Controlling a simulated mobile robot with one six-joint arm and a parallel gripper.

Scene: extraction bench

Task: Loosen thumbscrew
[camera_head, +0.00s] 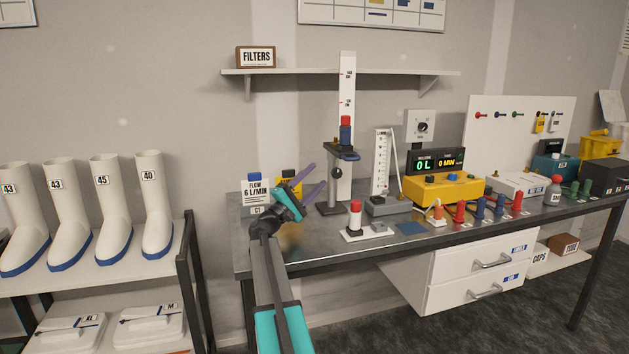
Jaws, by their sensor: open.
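My gripper (317,175) is open and empty, with its two purple fingers spread. In the picture it lies just left of a grey stand (331,195) on the bench (300,255). The stand carries a dark blue clamp (343,154) with a red and blue cylinder (346,130) on it, in front of a tall white scale (347,85). A small dark knob (337,174) shows on the stand and may be the thumbscrew; it is too small to be sure. I cannot tell the depth gap between gripper and stand.
A flow card (256,190) stands behind my arm. A shelf (300,72) hangs above; a boot rack (100,260) is at left.

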